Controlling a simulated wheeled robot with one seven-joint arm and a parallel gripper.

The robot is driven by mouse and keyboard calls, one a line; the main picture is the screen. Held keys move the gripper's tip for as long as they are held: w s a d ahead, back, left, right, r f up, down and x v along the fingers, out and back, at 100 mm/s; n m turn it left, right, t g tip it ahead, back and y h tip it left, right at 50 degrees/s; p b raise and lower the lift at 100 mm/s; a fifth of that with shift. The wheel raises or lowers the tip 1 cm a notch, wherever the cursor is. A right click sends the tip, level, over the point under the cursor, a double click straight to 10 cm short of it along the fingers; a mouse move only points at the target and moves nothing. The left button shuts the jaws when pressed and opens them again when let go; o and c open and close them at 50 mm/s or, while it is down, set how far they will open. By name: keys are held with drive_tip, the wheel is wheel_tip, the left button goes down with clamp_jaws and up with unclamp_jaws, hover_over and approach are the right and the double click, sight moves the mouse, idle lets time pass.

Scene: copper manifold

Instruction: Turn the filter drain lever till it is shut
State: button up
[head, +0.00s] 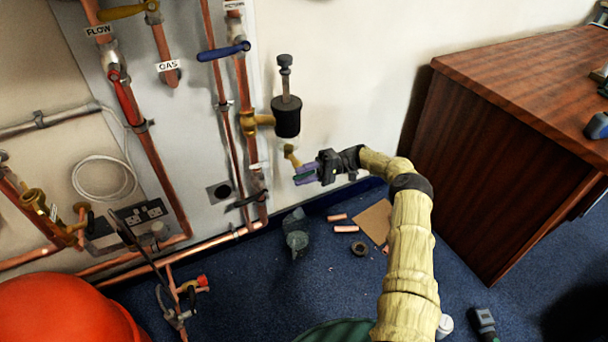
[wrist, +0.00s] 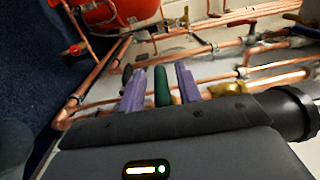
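The green drain lever (wrist: 162,86) stands between my gripper's two purple fingers (wrist: 161,88) in the wrist view, with a narrow gap on each side. My gripper (head: 305,174) is open around the lever, just below and right of the brass valve in the head view. There the fingers hide most of the lever. Brass (wrist: 228,88) also shows right of the fingers in the wrist view.
Copper pipes (head: 238,100) and a blue lever (head: 223,51) are left of the filter. A wooden desk (head: 480,150) stands at the right. Cut pipe pieces (head: 346,229) and a cardboard piece (head: 374,220) lie on the blue carpet. A red vessel (head: 60,310) is at lower left.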

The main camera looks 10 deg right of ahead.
sight(314, 171)
drive_tip(key=shift+w+d, duration=0.1)
drive_tip(key=shift+b+v, duration=0.35)
drive_tip(key=shift+v, duration=1.85)
drive_tip(key=shift+d+f+b, duration=0.25)
drive_tip(key=shift+f+b, duration=0.05)
drive_tip(key=shift+b, duration=0.1)
drive_tip(key=b+v, duration=0.2)
drive_tip(key=b, duration=0.5)
drive_tip(key=shift+w+r, duration=0.1)
drive_tip(key=shift+d+r, duration=0.15)
drive_tip(key=shift+r, duration=0.05)
